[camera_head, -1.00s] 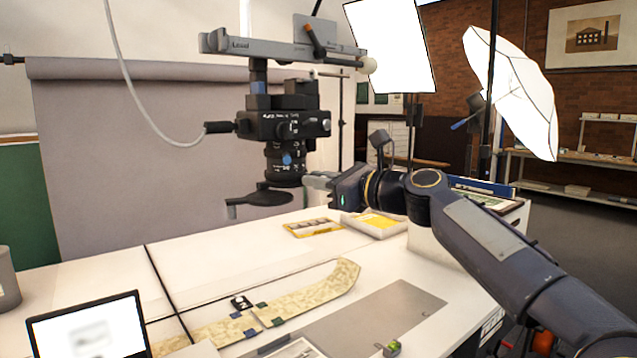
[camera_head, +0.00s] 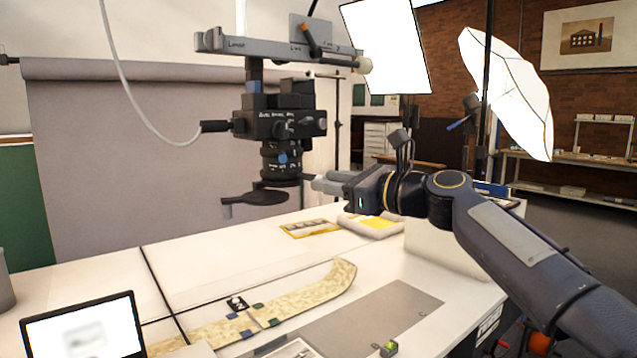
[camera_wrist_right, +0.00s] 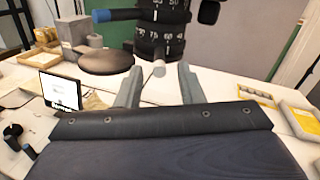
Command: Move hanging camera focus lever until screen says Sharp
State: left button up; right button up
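The camera hangs from an overhead bar, with its black body (camera_head: 285,122) above a ringed lens (camera_head: 280,160). A blue-tipped knob (camera_head: 283,158) sits on the lens side. In the right wrist view, a pale-tipped lever (camera_wrist_right: 160,68) sticks out from the lens (camera_wrist_right: 160,35), and a blue-tipped rod (camera_wrist_right: 115,15) shows to its left. I cannot tell for certain which is the focus lever. My right gripper (camera_wrist_right: 160,84) is open, its fingers either side of the pale tip with gaps. The screen (camera_head: 82,330) shows a blurred grey shape; its caption is unreadable in the wrist view (camera_wrist_right: 61,90). My left gripper is out of view.
A dark round disc on an arm (camera_head: 262,197) hangs just below the lens. The white table (camera_head: 215,265) carries a patterned strip (camera_head: 310,290), a yellow-edged frame (camera_head: 310,228) and a white tray (camera_head: 372,226). Bright light panels (camera_head: 388,45) stand behind my right arm.

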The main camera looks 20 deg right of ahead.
jog(key=v, duration=0.4)
jog(key=shift+a, duration=0.1)
dwell(0.6)
jog(key=s+a+f+n+g+h, duration=0.25)
jog(key=s+f+n+g, duration=0.25)
jog(key=s+f+n, duration=1.15)
jog(key=s+a+f+n+g+h, duration=0.1)
jog(key=s+f+n+g+h, duration=0.5)
jog(key=s+f, duration=1.2)
jog(key=w+r+n+t+y+p, duration=0.1)
jog(key=w+r+n+y+p, duration=0.1)
jog(key=r+p, duration=1)
jog(key=w+p, duration=0.1)
jog(key=p, duration=0.3)
jog(key=shift+w+a+r+n+t, duration=0.2)
jog(key=shift+w+n+t, duration=0.1)
jog(key=shift+n+t, duration=0.1)
